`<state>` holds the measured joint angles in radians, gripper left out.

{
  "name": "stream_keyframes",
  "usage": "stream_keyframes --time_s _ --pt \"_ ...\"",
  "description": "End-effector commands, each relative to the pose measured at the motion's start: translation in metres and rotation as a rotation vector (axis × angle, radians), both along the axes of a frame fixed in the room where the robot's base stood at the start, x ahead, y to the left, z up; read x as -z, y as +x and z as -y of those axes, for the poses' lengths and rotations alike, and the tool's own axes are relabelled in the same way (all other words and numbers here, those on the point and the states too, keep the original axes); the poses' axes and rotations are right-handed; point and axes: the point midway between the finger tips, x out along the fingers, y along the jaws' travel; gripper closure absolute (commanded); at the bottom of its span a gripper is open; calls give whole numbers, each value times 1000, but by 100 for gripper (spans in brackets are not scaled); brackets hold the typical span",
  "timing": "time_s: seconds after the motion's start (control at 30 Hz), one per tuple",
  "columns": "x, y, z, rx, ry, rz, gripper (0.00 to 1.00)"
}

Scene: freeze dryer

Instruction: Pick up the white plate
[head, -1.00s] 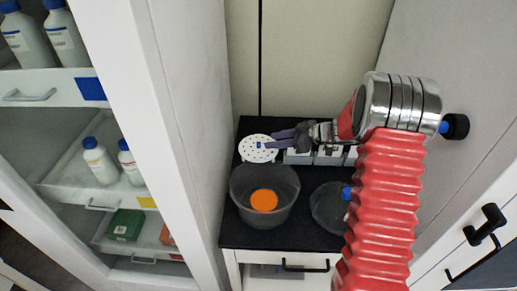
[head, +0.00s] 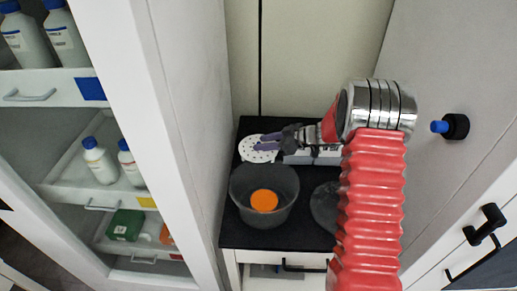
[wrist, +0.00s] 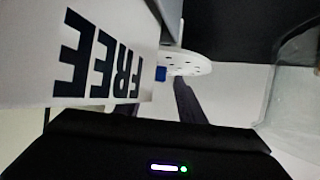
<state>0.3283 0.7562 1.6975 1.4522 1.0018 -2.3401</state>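The white plate (head: 252,153) is round and has small holes. It is at the back left of the black counter, behind the grey bowl. My gripper (head: 262,147) reaches it from the right, its fingertips overlapping the plate's right part in the head view. In the wrist view the plate (wrist: 192,62) shows nearly edge-on, with a dark finger (wrist: 187,103) below it. The frames do not show whether the fingers are touching the plate or closed on it.
A grey bowl (head: 240,198) holding an orange disc (head: 263,200) stands in front of the plate. A dark round dish (head: 325,205) is to its right. A white body lettered "FREE" (wrist: 100,60) is close in the wrist view. Walls flank the black counter (head: 240,237).

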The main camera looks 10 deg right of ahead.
Motion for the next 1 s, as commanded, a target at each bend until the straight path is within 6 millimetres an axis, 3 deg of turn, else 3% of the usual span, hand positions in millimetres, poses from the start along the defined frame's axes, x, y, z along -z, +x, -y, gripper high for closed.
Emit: stream_keyframes --time_s 0.1,0.6,1.0 --pt "0 0 0 0 0 0 64" --pt "0 0 0 0 0 0 100" --pt "-1 0 0 0 1 1 100"
